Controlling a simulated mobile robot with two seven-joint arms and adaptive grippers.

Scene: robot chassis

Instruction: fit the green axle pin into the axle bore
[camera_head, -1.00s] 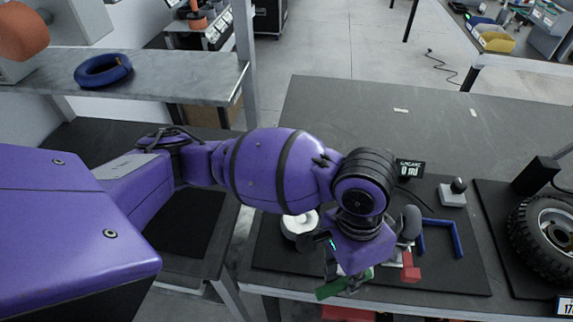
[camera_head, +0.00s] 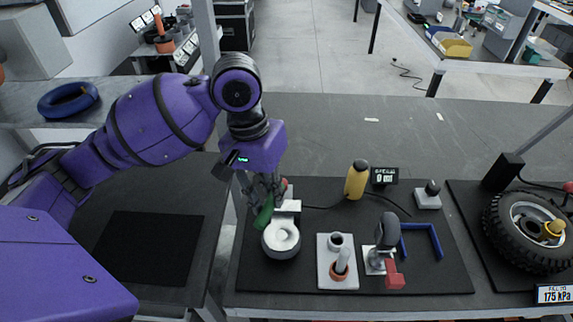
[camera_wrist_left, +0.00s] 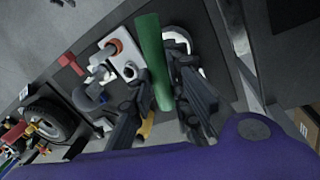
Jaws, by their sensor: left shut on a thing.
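My left gripper (camera_head: 262,190) is shut on the green axle pin (camera_head: 264,214), just behind and left of a white round part (camera_head: 281,252) with a ring-shaped top. The pin is tilted, and its lower end overlaps this part's edge; I cannot tell whether they touch. In the left wrist view the long green pin (camera_wrist_left: 151,55) stands between the dark fingers of the left gripper (camera_wrist_left: 162,88). The part is mostly hidden behind the fingers there. I cannot tell for sure which hole is the axle bore. My right gripper is not in view.
A yellow bottle (camera_head: 356,180) stands behind. A tyre (camera_head: 528,232) lies at right. The rear bench is mostly clear.

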